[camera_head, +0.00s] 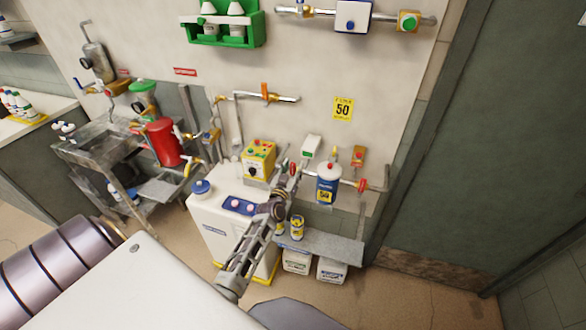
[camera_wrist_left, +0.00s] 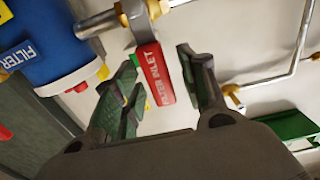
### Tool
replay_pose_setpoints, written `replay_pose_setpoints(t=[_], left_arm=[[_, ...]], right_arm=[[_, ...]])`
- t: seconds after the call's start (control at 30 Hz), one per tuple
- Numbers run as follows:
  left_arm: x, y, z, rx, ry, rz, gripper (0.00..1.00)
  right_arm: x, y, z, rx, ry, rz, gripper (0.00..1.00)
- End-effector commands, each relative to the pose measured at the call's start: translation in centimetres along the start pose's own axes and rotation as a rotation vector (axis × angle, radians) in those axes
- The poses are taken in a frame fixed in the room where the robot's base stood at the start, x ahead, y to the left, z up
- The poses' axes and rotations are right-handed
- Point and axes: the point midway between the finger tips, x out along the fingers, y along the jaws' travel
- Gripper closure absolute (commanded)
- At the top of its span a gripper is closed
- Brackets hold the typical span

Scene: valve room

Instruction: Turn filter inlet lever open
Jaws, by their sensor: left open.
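The filter inlet lever (camera_wrist_left: 153,74) is a red lever with white lettering, fixed to a grey pipe valve beside the blue filter (camera_wrist_left: 50,45). In the wrist view it reaches between the two fingers of my left gripper (camera_wrist_left: 157,62), with visible gaps to both. In the head view the blue filter (camera_head: 327,190) stands on a wall pipe, and a small red part of the lever (camera_head: 292,168) shows at its left. My left gripper (camera_head: 285,187) is open just in front of it and partly hides the valve. My right gripper is in neither view.
A yellow control box (camera_head: 259,158) on a white cabinet (camera_head: 212,222) stands left of my gripper. A grey shelf (camera_head: 335,246) with cans is below the filter. Another red handle (camera_head: 362,185) is right of the filter. A green wall rack (camera_wrist_left: 292,126) shows in the wrist view.

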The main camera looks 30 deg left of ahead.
Motion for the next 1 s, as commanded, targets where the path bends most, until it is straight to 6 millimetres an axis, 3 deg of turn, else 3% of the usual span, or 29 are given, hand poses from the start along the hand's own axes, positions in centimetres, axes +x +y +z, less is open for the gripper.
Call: replay_pose_setpoints(t=[0.4, 0.7, 1.0], left_arm=[[0.31, 0.00, -0.02, 0.000, 0.000, 0.000, 0.59], [0.30, -0.01, -0.02, 0.000, 0.000, 0.000, 0.98], [0.32, 0.00, -0.01, -0.001, 0.000, 0.000, 1.00]], right_arm=[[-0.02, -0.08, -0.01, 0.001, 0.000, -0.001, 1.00], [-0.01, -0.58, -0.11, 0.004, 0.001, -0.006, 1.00], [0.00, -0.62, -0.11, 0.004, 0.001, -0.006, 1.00]])
